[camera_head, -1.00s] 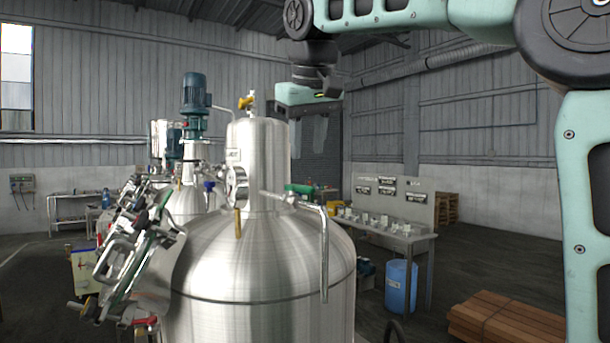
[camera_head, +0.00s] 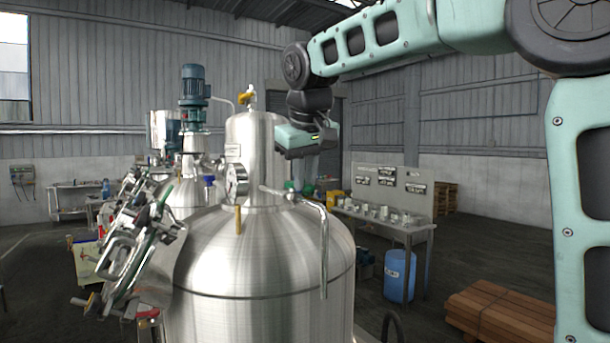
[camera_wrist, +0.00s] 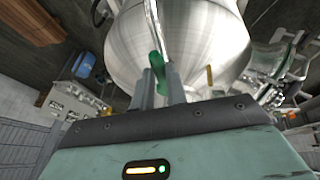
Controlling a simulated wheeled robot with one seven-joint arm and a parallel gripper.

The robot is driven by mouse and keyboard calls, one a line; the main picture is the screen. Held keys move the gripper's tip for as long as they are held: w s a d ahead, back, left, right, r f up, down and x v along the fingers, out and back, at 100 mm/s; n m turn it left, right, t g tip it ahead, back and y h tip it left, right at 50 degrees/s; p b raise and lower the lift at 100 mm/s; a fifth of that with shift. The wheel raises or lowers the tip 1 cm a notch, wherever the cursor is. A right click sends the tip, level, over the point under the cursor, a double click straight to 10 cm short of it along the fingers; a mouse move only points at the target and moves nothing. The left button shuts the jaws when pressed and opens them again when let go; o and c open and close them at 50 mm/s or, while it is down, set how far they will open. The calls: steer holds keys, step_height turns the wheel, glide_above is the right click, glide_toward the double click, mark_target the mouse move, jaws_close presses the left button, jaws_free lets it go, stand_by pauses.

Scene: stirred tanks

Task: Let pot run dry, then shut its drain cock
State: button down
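The large steel pot (camera_head: 262,255) stands in the foreground of the head view, and its body also shows in the wrist view (camera_wrist: 190,45). A bent steel pipe (camera_head: 324,240) hangs down its right side. A green lever handle (camera_head: 308,187) sits near the top of this pipe, partly hidden by my fingers. In the wrist view the green handle (camera_wrist: 156,65) lies in the gap between my fingertips. My gripper (camera_head: 303,170) points down there, with its fingers (camera_wrist: 161,78) apart. I cannot tell whether they touch the handle. No liquid flow is visible.
A bench (camera_head: 390,222), a blue drum (camera_head: 399,275) and stacked planks (camera_head: 505,312) stand to the right.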

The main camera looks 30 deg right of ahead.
steer(key=shift+a+m+h, duration=0.3)
steer(key=shift+a+m, duration=0.1)
steer(key=shift+m, duration=0.3)
steer(key=c, duration=1.4)
jaws_free()
steer(key=shift+r, duration=0.1)
steer(key=b+v, duration=0.2)
steer(key=v, duration=1.5)
steer(key=shift+w+r, duration=0.25)
